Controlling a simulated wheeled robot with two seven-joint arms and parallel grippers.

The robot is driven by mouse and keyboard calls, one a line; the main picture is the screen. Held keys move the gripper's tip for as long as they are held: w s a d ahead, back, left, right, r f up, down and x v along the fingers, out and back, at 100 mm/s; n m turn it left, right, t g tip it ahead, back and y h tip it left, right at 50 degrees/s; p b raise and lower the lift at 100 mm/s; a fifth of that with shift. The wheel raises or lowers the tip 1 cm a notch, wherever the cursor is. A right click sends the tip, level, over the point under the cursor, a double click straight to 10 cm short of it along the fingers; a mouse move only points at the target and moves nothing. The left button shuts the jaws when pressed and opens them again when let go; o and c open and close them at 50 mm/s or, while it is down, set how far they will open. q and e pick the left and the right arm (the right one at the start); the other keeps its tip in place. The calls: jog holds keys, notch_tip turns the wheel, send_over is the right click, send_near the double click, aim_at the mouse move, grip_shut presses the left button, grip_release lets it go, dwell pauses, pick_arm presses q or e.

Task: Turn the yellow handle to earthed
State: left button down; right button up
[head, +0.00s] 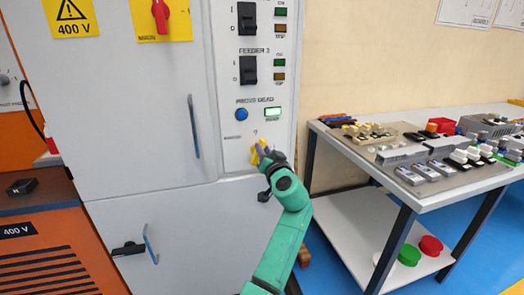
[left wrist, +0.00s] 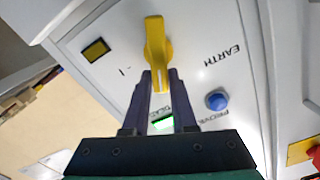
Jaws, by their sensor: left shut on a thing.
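The yellow handle (left wrist: 155,40) sits on the pale cabinet panel in the left wrist view. Its narrow end lies between the two dark fingers of my left gripper (left wrist: 160,82), which are shut on it. The wrist view looks at the panel from a turned angle, with an EARTH label (left wrist: 222,56) to the right of the handle. In the head view my left gripper (head: 262,156) is at the panel, with a bit of the yellow handle (head: 255,153) showing beside it and the rest hidden. My right gripper is not in view.
Above the handle are a blue button (head: 241,115) and a lit green lamp (head: 273,114). Black feeder switches (head: 248,70) sit higher up. A red main switch (head: 160,15) is at upper left. A workbench (head: 440,203) with several parts stands at the right.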

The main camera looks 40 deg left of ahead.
pick_arm(q)
jog(key=m, duration=0.3)
jog(key=shift+w+d+m+p, duration=0.15)
jog(key=shift+w+m+p, duration=0.1)
jog(key=shift+m+p, duration=0.1)
jog(key=shift+w+d+f+m+p, duration=0.1)
jog(key=shift+f+m+p, duration=0.15)
jog(key=shift+m+p, duration=0.85)
jog(key=shift+w+f+m+p, duration=0.15)
jog(key=shift+f+m, duration=0.15)
jog(key=shift+m, duration=1.65)
jog(key=shift+d+f+m+p, duration=0.1)
jog(key=shift+f+m+p, duration=0.15)
jog(key=shift+m+p, duration=0.85)
jog(key=shift+m+b, duration=0.4)
jog(key=shift+m, duration=0.1)
jog(key=c, duration=0.9)
grip_release()
jog(key=shift+o, duration=0.9)
jog(key=shift+a+f, duration=0.15)
jog(key=shift+f, duration=0.05)
